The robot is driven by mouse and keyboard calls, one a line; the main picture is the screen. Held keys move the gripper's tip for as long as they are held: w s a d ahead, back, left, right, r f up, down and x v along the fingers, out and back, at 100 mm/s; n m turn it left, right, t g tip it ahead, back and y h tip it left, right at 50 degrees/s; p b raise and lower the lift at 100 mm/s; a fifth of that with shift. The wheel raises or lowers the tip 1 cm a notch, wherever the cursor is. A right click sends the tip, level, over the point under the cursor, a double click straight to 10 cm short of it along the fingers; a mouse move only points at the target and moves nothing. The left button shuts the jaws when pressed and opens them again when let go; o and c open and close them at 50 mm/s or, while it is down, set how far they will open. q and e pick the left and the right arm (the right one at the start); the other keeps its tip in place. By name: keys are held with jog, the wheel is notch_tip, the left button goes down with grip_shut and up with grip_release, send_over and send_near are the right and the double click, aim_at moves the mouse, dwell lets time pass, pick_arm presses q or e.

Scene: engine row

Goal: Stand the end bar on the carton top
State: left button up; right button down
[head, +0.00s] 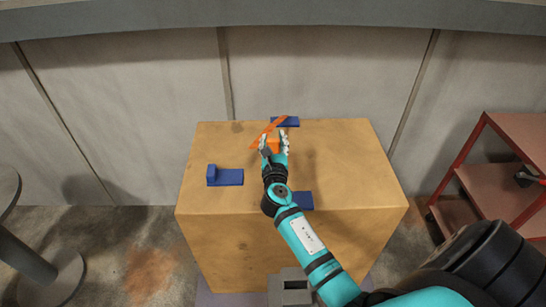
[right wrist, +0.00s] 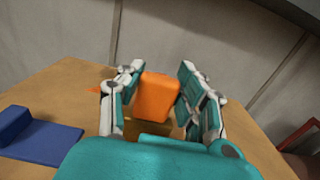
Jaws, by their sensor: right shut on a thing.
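The carton (head: 345,165) is a large tan box with a flat top. My right gripper (head: 273,143) is over the back middle of the top, shut on an orange bar (head: 264,133). The bar shows as a thin slanted strip with a thicker block by the fingers. In the right wrist view the orange block (right wrist: 157,95) sits between the two fingers, with a bit of orange behind the left finger. The fingers hide part of it. I cannot tell whether it touches the top. My left gripper is not in view.
A blue L-shaped piece (head: 226,177) lies on the carton's left side. Another blue piece (head: 290,121) is at the back edge, and a third (head: 303,200) at the front, partly behind my arm. The top's right side is clear. A red cart (head: 495,165) stands at right.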

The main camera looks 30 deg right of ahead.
jog(key=shift+d+f, duration=0.1)
jog(key=shift+f, duration=0.4)
notch_tip(320, 180, down, 3)
jog(key=shift+w+d+r+b, duration=0.1)
jog(key=shift+w+b, duration=0.05)
jog(key=shift+b, duration=0.5)
jog(key=shift+f, duration=0.3)
jog(key=c, duration=1.3)
grip_release()
jog(key=shift+f, duration=0.15)
jog(key=o, duration=0.4)
jog(key=shift+o, duration=0.2)
jog(key=shift+r, duration=0.25)
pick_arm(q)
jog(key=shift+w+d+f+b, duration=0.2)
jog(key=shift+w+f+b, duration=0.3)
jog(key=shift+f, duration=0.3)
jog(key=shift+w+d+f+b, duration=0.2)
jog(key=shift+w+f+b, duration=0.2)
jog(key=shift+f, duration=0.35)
pick_arm(e)
jog(key=v, duration=1.2)
jog(key=shift+f, duration=0.1)
